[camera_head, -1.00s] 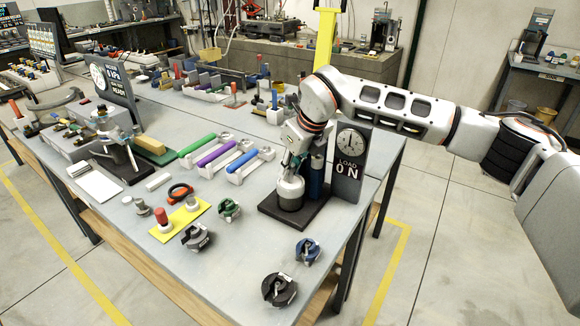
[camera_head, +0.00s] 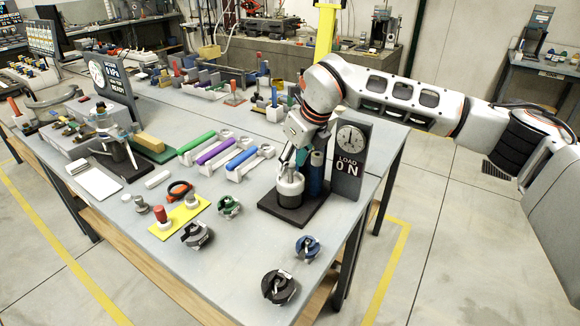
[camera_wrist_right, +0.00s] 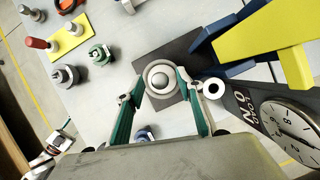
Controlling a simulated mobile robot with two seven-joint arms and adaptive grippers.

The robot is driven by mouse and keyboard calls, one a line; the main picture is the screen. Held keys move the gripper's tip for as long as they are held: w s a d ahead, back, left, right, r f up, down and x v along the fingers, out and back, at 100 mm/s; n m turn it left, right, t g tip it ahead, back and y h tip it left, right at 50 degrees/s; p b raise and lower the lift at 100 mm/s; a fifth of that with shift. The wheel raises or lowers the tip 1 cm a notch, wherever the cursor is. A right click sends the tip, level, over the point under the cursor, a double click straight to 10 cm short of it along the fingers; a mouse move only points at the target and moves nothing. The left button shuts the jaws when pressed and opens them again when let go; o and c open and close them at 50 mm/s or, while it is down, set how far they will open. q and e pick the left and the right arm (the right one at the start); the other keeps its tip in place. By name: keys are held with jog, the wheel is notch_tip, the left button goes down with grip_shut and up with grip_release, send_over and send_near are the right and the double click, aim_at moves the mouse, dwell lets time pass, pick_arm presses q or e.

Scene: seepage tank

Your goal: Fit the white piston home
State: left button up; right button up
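The white piston (camera_wrist_right: 160,80) shows from above in the right wrist view as a pale round body with a grey knob in its middle. In the head view a white and grey cylindrical body (camera_head: 290,187) stands upright on a black base plate (camera_head: 300,209). I cannot tell how deep the piston sits in it. My right gripper (camera_head: 292,160) is directly above this body, pointing down. In the right wrist view its teal fingers (camera_wrist_right: 160,92) are spread on either side of the piston with gaps visible.
A blue post (camera_head: 317,176) and a load gauge (camera_head: 349,160) stand close beside the base. A yellow bar (camera_head: 326,38) rises behind my arm. Dark clamps (camera_head: 279,286), a yellow mat (camera_head: 178,217) and coloured syringes (camera_head: 215,152) lie to the left and front.

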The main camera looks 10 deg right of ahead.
jog(key=v, duration=0.9)
jog(key=shift+r, duration=0.3)
jog(key=shift+s, duration=0.1)
